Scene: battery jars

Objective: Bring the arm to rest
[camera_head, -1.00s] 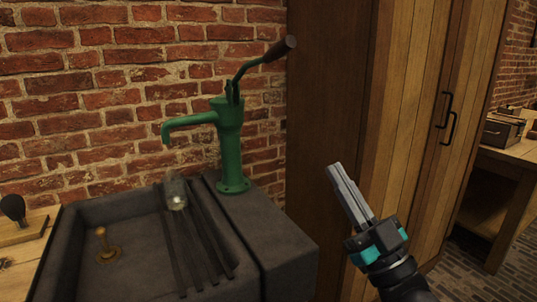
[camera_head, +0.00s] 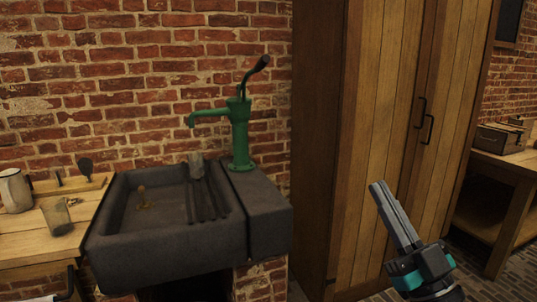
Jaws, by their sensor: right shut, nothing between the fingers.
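My right gripper (camera_head: 392,212) shows at the lower right of the head view, in front of the wooden cabinet. Its fingers point up and to the left, are shut together and hold nothing. It is apart from the sink and the pump. The forearm runs off the bottom edge. My left gripper is not in view.
A dark stone sink (camera_head: 268,208) stands left of the gripper, with a green hand pump (camera_head: 239,135) and a glass jar (camera_head: 196,166) on it. A wooden counter (camera_head: 28,246) holds a beaker (camera_head: 56,216) and a jug (camera_head: 15,191). The tall cabinet (camera_head: 385,120) is closed.

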